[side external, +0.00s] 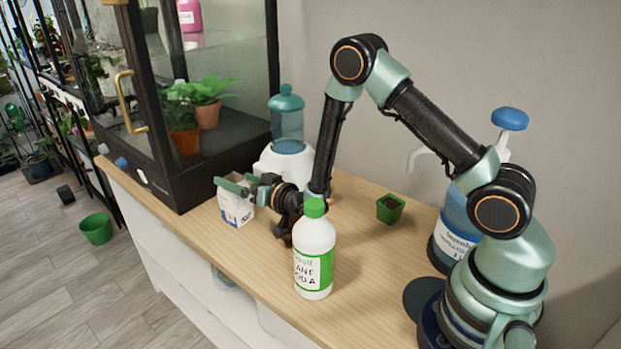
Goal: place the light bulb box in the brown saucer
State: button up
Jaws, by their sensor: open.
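A small white box with blue markings, which looks like the light bulb box (235,210), stands upright on the wooden table near its front left edge. My gripper (232,187) is at the top of this box, with its green fingers open on either side of the upper part. I cannot tell whether the fingers touch it. I cannot make out the brown saucer; the white bottle and my arm hide part of the table.
A white bottle with a green cap (314,255) stands at the front edge. A small green pot (390,209) and a blue pump bottle (455,230) stand to the right. A blue-topped white dispenser (287,140) and a glass cabinet (220,150) are behind. Bare wood (365,250) lies mid-table.

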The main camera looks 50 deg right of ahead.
jog(key=shift+w+f, duration=0.25)
jog(key=shift+w, duration=0.6)
jog(key=shift+w+f, duration=0.2)
jog(key=shift+w, duration=0.6)
jog(key=shift+w+f, duration=0.25)
jog(key=shift+w, duration=0.6)
grip_shut()
